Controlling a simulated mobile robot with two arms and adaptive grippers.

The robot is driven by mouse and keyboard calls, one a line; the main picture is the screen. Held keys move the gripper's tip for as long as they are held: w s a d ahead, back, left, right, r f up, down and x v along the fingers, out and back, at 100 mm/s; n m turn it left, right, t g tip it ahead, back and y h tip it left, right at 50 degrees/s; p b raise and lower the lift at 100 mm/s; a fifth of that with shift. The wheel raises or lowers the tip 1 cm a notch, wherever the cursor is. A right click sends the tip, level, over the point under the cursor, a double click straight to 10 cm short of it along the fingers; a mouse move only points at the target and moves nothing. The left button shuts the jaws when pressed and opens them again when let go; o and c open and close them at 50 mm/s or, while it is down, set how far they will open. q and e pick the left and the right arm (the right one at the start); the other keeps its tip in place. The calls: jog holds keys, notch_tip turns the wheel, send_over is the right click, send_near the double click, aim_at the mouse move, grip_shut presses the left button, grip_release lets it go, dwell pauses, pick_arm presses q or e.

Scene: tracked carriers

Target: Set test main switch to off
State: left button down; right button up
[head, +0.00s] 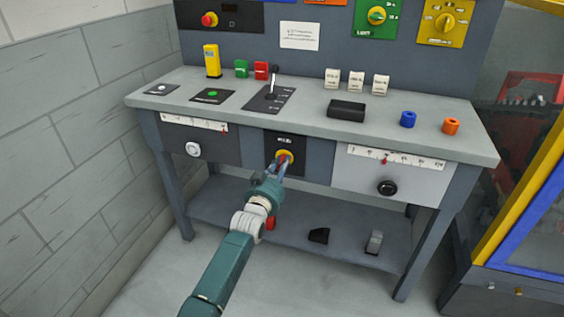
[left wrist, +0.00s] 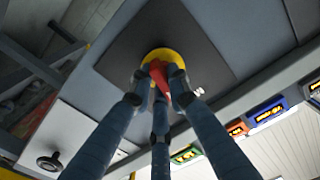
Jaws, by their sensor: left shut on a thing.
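The main switch is a red handle (left wrist: 159,74) on a round yellow base, set in a dark panel (head: 285,142) on the front of the workbench between two drawer-like fronts. The yellow base (head: 284,156) shows just beyond my fingers in the head view. My left gripper (head: 280,164) reaches up to it from below. In the left wrist view the fingers of my left gripper (left wrist: 160,85) are closed around the red handle. The label beside the switch is too small to read, and the fingers partly hide the handle. My right gripper is in neither view.
The workbench top (head: 300,118) carries a lever (head: 272,82), several blocks, a black box (head: 346,110) and blue and orange rings. A white gauge front with a black knob (head: 387,187) is to the right. A lower shelf (head: 340,250) holds small objects. A yellow-framed enclosure stands at right.

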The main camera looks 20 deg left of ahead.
pick_arm(q)
jog(key=shift+f+n+p, duration=0.1)
jog(key=shift+n+p, duration=0.2)
jog(key=shift+n, duration=1)
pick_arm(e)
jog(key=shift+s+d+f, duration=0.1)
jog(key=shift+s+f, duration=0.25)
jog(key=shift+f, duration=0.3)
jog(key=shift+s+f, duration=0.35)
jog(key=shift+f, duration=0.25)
pick_arm(q)
jog(key=c, duration=1.7)
grip_release()
jog(key=shift+o, duration=0.2)
jog(key=shift+s, duration=0.1)
jog(key=s, duration=1.2)
jog(key=shift+a, duration=0.2)
